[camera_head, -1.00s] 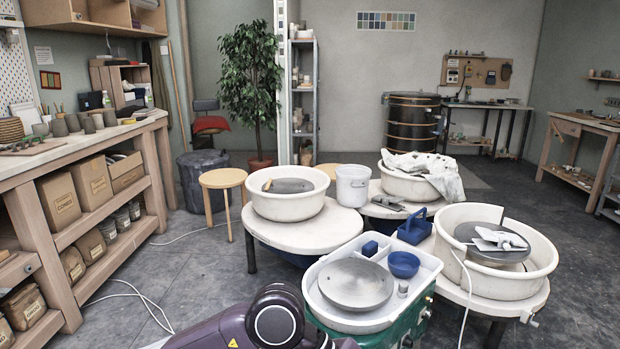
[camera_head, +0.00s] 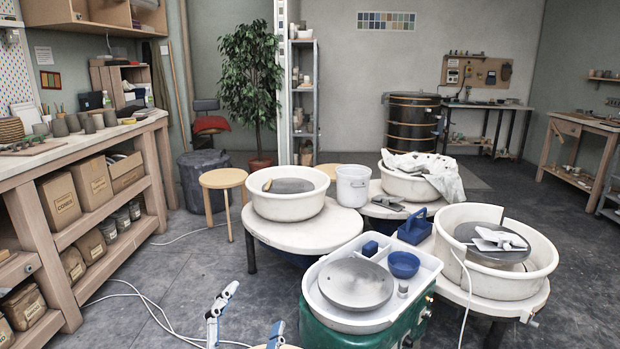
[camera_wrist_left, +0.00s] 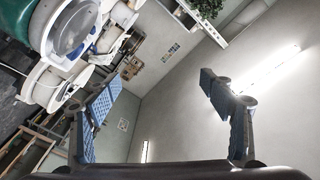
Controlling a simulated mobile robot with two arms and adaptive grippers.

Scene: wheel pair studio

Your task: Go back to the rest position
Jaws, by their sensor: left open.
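My left gripper (camera_head: 256,306) shows at the bottom of the head view, left of the green pottery wheel (camera_head: 372,335). Its two blue-padded fingers point up and stand apart, with nothing between them. In the left wrist view the same gripper (camera_wrist_left: 160,80) is open, with bare wall and a ceiling light behind the gap. The rest of the left arm is mostly out of the head view. My right gripper is in neither view.
The green wheel carries a white splash tray with a grey wheel head (camera_head: 355,284) and a blue bowl (camera_head: 403,264). A wooden shelf bench (camera_head: 95,208) stands at the left. A round stool (camera_head: 223,179) stands behind. White cables cross the open floor.

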